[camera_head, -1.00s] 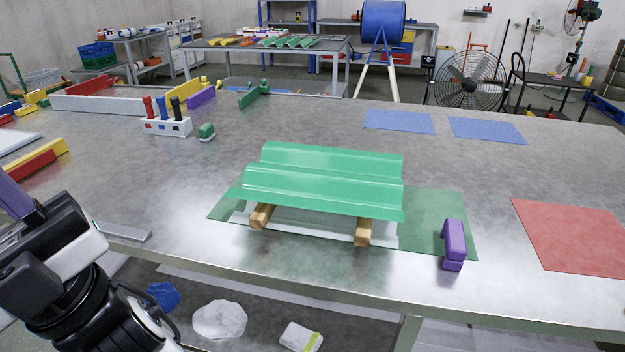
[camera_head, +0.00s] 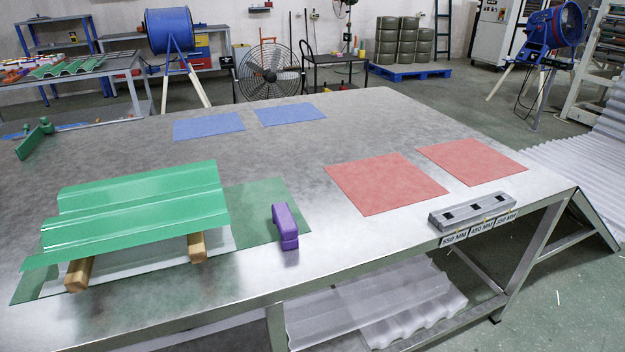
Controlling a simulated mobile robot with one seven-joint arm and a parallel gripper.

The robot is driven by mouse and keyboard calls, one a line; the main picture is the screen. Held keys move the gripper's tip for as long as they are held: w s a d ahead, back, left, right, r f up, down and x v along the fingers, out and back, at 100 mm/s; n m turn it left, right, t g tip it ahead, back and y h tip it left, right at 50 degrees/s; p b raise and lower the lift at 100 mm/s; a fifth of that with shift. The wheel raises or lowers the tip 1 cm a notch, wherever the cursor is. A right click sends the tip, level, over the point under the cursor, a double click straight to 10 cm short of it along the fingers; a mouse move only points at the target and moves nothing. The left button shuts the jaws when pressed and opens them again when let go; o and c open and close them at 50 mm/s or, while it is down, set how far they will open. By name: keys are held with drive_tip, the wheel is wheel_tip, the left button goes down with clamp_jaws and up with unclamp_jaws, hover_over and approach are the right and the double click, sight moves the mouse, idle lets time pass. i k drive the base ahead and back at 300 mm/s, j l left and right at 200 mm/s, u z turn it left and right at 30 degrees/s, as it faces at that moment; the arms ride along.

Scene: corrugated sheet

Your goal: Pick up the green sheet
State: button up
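The green sheet (camera_head: 140,210) is a corrugated panel at the left of the metal table. It rests on two wooden battens, the left one (camera_head: 78,274) and the right one (camera_head: 197,248), whose ends stick out at its front edge. A white strip shows under the sheet, above a dark green mat (camera_head: 262,205). A purple block (camera_head: 285,226) stands on the mat's right part, apart from the sheet. My gripper is not in view now.
Two red mats (camera_head: 385,184) and two blue mats (camera_head: 208,126) lie flat on the table. A grey slotted block (camera_head: 472,211) with length labels sits near the right front edge. A green clamp-like piece (camera_head: 35,138) stands at the far left. The table's middle is clear.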

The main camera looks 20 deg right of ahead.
sight(111, 214)
drive_tip(key=j+z, duration=0.15)
drive_tip(key=z, duration=0.45)
drive_tip(key=j+z, duration=0.3)
drive_tip(key=j, duration=0.15)
drive_tip(key=k+j+z, duration=0.3)
drive_tip(key=j, duration=0.45)
drive_tip(key=k+j, duration=0.15)
drive_tip(key=j, duration=0.2)
drive_tip(key=j+z, duration=0.1)
drive_tip(key=j, duration=0.2)
drive_tip(key=i+j, duration=0.1)
drive_tip(key=i, duration=0.8)
